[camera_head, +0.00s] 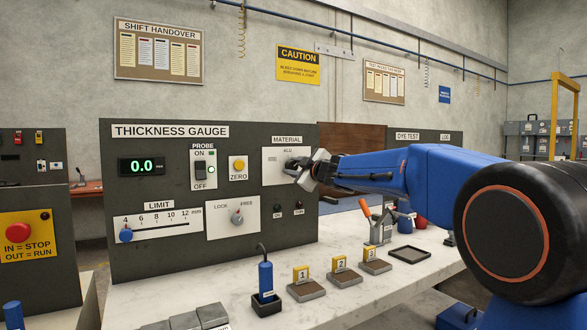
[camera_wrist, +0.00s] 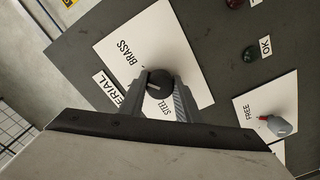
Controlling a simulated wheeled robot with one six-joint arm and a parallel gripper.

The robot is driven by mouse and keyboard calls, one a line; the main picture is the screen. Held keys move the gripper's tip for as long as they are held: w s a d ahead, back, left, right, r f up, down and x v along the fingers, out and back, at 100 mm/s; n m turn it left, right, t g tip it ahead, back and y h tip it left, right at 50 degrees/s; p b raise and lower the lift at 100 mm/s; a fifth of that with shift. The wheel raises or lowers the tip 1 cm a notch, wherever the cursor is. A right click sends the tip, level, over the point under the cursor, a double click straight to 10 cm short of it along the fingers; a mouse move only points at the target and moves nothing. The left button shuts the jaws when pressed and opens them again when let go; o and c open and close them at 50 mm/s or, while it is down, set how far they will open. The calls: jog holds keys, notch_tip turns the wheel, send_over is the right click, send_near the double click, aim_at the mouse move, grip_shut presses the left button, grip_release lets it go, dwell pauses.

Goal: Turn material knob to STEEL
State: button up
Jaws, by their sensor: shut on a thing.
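The material knob (camera_wrist: 157,86) is black and round, on a white plate (camera_wrist: 112,44) in the wrist view. A short pale mark shows on its face; I cannot tell surely which label it points at. The printed words BRASS (camera_wrist: 128,54) and STEEL (camera_wrist: 172,108) are readable on the plate. My gripper (camera_wrist: 160,92) is shut on the knob, one finger on each side. In the head view my gripper (camera_head: 298,169) reaches the plate (camera_head: 270,171) from the right and covers most of the knob. ALU (camera_head: 287,151) is readable above it there.
The thickness gauge panel (camera_head: 150,195) also carries a probe switch (camera_head: 200,170) set to ON, a yellow zero button (camera_head: 239,165), a lock knob (camera_head: 237,217) and a limit slider (camera_head: 126,235). A probe (camera_head: 265,278) and numbered blocks (camera_head: 343,273) stand on the bench below.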

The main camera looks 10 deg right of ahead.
jog(key=n, duration=1.3)
jog(key=shift+n, duration=0.3)
jog(key=n, duration=0.5)
jog(key=shift+n, duration=2.4)
jog(key=o, duration=1.1)
jog(key=shift+c, duration=0.2)
jog(key=shift+s, duration=0.1)
